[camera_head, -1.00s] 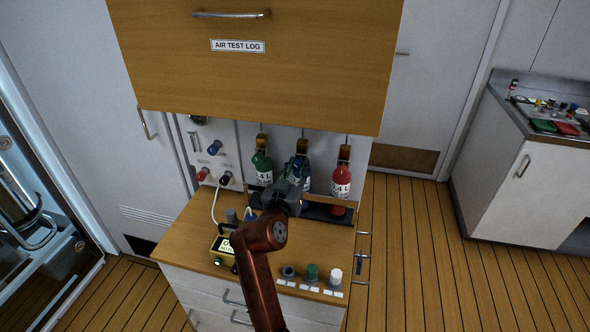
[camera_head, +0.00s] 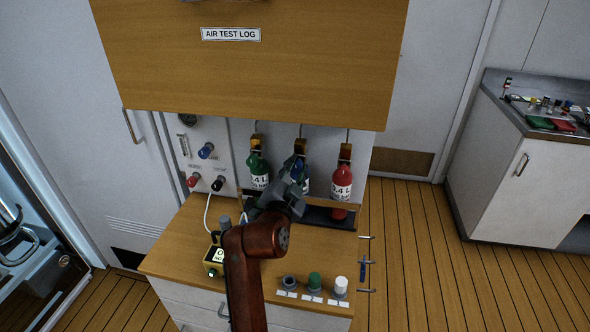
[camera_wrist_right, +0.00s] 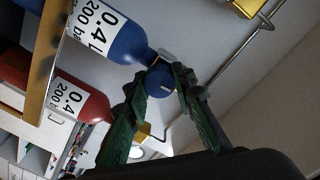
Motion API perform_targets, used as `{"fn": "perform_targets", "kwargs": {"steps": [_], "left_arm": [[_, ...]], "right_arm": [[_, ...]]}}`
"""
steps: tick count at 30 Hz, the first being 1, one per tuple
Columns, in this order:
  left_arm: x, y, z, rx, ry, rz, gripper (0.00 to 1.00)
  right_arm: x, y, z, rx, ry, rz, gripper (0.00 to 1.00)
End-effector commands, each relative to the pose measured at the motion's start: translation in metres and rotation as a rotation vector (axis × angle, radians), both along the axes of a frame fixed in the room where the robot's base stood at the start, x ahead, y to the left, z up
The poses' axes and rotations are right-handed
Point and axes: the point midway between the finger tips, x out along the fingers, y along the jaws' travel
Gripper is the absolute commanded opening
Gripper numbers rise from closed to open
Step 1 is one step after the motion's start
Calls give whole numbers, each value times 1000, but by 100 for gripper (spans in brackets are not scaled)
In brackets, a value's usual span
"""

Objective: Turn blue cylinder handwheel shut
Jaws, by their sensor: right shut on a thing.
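The blue cylinder (camera_head: 305,179) hangs between the green cylinder (camera_head: 258,169) and the red cylinder (camera_head: 341,184), mostly hidden behind my right gripper (camera_head: 297,172) in the head view. In the right wrist view, the blue cylinder (camera_wrist_right: 112,38) lies across the top left with a white label. Its round blue handwheel (camera_wrist_right: 159,80) sits between the two green fingers of my right gripper (camera_wrist_right: 157,84), one on each side. The gripper is shut on the handwheel. The wheel has a pale mark on its face. My left gripper is not in view.
A wooden counter (camera_head: 177,254) stands below the cylinders. It carries a yellow meter (camera_head: 213,262) and green (camera_head: 314,281) and white (camera_head: 341,286) capped items. Blue, red and black knobs sit on the panel (camera_head: 226,150) to the left. A wooden cabinet (camera_head: 250,80) overhangs the cylinders.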

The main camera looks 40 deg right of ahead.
Motion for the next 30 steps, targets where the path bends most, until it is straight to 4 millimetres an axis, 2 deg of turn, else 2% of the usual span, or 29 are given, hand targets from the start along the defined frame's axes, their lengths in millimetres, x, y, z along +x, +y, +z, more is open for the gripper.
{"fn": "perform_targets", "kwargs": {"steps": [1, 9, 22, 23, 30], "left_arm": [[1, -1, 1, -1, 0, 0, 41], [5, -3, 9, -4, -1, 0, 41], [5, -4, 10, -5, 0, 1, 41], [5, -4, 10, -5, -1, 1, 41], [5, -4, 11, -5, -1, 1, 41]], "right_arm": [[2, 1, -8, 22, -2, 1, 0], [1, 1, -7, 60, -47, 0, 0], [1, 1, -6, 64, -53, 0, 0], [1, 1, -6, 63, -53, 1, 25], [0, 0, -3, 58, -57, -1, 41]]}}
